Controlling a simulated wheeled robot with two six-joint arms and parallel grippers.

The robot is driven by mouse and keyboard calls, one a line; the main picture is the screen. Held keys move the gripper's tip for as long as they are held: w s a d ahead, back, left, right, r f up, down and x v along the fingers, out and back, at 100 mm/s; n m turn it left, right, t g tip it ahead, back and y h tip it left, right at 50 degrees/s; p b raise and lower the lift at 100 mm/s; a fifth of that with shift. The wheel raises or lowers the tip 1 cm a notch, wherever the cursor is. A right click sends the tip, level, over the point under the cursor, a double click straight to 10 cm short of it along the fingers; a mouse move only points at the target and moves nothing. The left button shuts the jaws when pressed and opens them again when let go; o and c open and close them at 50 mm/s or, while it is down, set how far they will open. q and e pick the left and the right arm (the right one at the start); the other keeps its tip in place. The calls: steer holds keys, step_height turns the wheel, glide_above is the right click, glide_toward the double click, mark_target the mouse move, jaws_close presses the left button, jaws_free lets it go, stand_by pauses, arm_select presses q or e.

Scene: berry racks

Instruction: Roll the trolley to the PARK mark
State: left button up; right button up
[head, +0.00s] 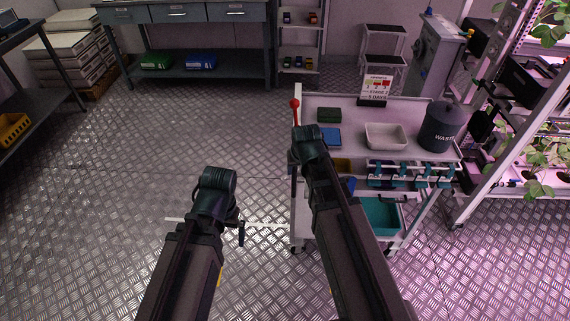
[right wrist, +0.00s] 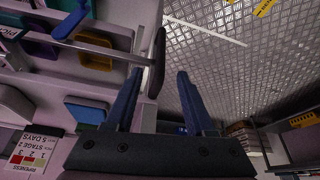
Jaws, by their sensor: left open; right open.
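The trolley (head: 350,102) stands right of centre in the head view, with a grey top and a lower shelf. A lever with a red knob (head: 295,104) rises at its far left corner. My right arm reaches over its left edge and hides part of it. My right gripper (right wrist: 156,74) is open in the right wrist view; a pale trolley bar with a dark end shows between its fingers, contact unclear. My left gripper (head: 240,232) is open over the floor left of the trolley, its fingers partly hidden. A white floor line (head: 265,226) runs beside the trolley; no PARK lettering is readable.
On the trolley are a waste bin (head: 441,128), a pale tub (head: 386,137), a sign (head: 375,88) and a teal bin (head: 380,215). A plant rack (head: 482,160) stands close on the right. A bench (head: 205,65) is at the back. Floor to the left is clear.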

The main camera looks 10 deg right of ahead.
mark_target(295, 177)
steer(key=shift+w+r, duration=0.25)
steer(key=shift+w, duration=0.1)
steer(key=shift+f, duration=0.1)
steer(key=b+x, duration=1.3)
steer(key=shift+w+f, duration=0.15)
steer(key=shift+f, duration=0.15)
jaws_close()
stand_by(1.0)
